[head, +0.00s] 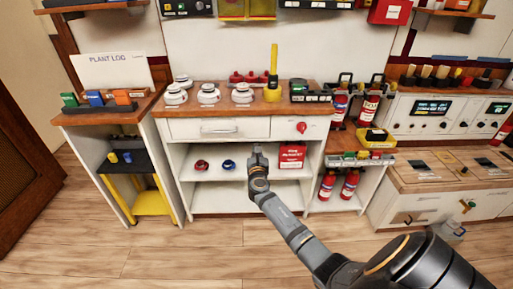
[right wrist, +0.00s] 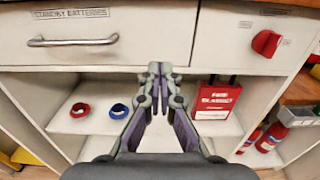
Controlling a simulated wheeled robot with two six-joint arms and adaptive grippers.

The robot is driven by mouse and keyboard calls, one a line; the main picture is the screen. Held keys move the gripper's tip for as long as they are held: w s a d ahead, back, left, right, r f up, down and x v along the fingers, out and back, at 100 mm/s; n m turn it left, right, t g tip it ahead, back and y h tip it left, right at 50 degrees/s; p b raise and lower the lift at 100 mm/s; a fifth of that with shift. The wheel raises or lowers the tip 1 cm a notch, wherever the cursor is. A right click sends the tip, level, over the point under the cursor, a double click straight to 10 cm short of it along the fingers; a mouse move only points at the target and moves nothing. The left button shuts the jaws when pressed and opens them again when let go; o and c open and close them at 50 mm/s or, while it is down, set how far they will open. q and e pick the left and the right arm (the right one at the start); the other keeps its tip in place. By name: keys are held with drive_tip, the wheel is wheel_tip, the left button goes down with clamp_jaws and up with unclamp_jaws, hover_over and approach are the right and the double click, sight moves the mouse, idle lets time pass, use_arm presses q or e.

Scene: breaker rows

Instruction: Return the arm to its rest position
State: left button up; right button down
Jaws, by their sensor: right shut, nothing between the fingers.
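My right arm reaches forward from the lower right in the head view. Its gripper (head: 257,153) is in front of the open shelf of the white cabinet (head: 237,202), below the drawer. In the right wrist view the gripper (right wrist: 160,72) has its fingertips together with nothing between them. My left gripper is not in view.
The drawer handle (right wrist: 72,41) and a red rotary knob (right wrist: 267,43) stick out just above the gripper. Red extinguishers (head: 349,184) stand on the right. A yellow stand (head: 150,203) is at the left. The wooden floor (head: 190,262) in front is clear.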

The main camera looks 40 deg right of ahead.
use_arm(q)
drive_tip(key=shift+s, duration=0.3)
use_arm(e)
drive_tip(key=shift+s+a, duration=0.4)
drive_tip(key=shift+s, duration=0.15)
